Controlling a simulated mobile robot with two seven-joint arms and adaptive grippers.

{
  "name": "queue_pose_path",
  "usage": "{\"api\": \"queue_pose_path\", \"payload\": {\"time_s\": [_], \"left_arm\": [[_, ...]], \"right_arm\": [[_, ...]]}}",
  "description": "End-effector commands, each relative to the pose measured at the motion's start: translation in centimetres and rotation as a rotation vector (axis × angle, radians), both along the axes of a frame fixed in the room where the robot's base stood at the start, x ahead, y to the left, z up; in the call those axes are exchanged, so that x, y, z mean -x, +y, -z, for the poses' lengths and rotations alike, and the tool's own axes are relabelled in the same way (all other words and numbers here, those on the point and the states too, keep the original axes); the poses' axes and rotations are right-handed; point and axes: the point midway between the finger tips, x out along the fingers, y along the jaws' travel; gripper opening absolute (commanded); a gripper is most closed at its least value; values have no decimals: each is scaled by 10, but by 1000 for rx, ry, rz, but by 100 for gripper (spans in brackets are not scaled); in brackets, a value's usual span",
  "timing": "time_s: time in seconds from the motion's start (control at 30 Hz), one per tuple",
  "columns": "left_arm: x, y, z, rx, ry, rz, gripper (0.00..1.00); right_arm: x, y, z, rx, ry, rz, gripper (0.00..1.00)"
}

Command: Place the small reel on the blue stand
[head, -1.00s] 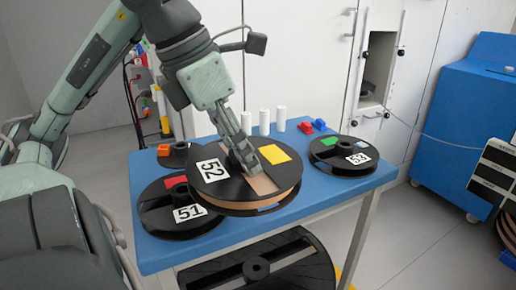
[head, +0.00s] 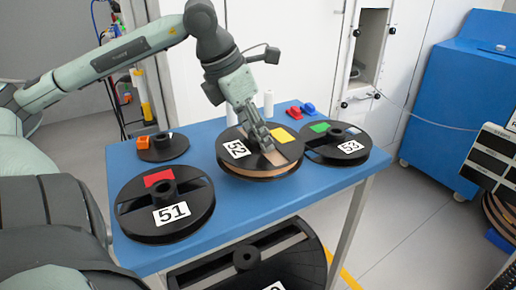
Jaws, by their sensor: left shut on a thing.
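My left gripper (head: 259,137) is shut on the reel marked 52 (head: 235,165), near its centre. This reel has a black top face, a yellow patch and tan winding at its side. It looks level, at the back middle of the blue table (head: 215,240); I cannot tell whether it touches the surface below. No separate blue stand is clearly seen; anything under the reel is hidden. A smaller black disc with a hub and an orange block (head: 162,149) is at the back left. My right gripper is not in view.
Reel 51 (head: 195,195), with a red patch, lies front left. Reel 53 (head: 325,153), with a green patch, lies right, close to reel 52. White cylinders (head: 268,103) and red and blue blocks (head: 300,110) stand behind. A large black reel (head: 290,252) is below the tabletop.

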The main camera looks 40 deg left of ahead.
Motion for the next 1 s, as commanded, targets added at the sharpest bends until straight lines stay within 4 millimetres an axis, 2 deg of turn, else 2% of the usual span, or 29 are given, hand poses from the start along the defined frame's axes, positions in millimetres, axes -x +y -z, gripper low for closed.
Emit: {"api": "queue_pose_path", "payload": {"time_s": [0.17,0.4,0.77,0.9,0.93,1.0], "left_arm": [[-7,2,10,1,0,-1,0],[-6,2,42,1,1,0,0],[-7,2,45,1,-4,1,0],[-7,2,47,0,-3,1,0],[-6,2,47,1,0,0,44],[-6,2,46,1,0,0,52]], "right_arm": [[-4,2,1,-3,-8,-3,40],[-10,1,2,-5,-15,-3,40],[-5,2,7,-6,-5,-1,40],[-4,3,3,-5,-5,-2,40],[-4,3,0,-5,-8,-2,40],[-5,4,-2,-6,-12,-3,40]]}}
